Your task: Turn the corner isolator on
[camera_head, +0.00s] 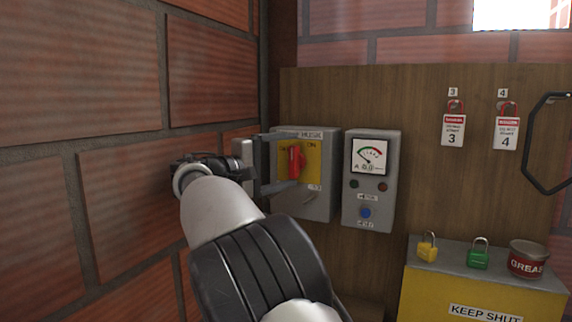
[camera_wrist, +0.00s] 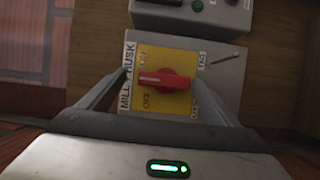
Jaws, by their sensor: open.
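The corner isolator (camera_head: 318,205) is a grey box on the wooden board beside the brick corner. Its yellow plate carries a red handle (camera_head: 296,160), with ON readable at upper right. In the wrist view the plate is turned sideways; the red handle (camera_wrist: 164,80) lies across it, its white line pointing left, between the ON and OFF words. MILL HUSK is readable along the plate's left edge. My gripper (camera_head: 284,161) is open in front of the box, its fingers on either side of the handle. In the wrist view my gripper (camera_wrist: 160,80) shows gaps between both fingers and the handle.
A grey meter box (camera_head: 370,205) with a dial and blue button stands close right. Red tags (camera_head: 453,127) hang farther right, near a black handle (camera_head: 535,145). A yellow padlock (camera_head: 427,247), a green padlock (camera_head: 478,256) and a grease tin (camera_head: 527,260) sit on a yellow box. Brick wall (camera_head: 80,90) is close left.

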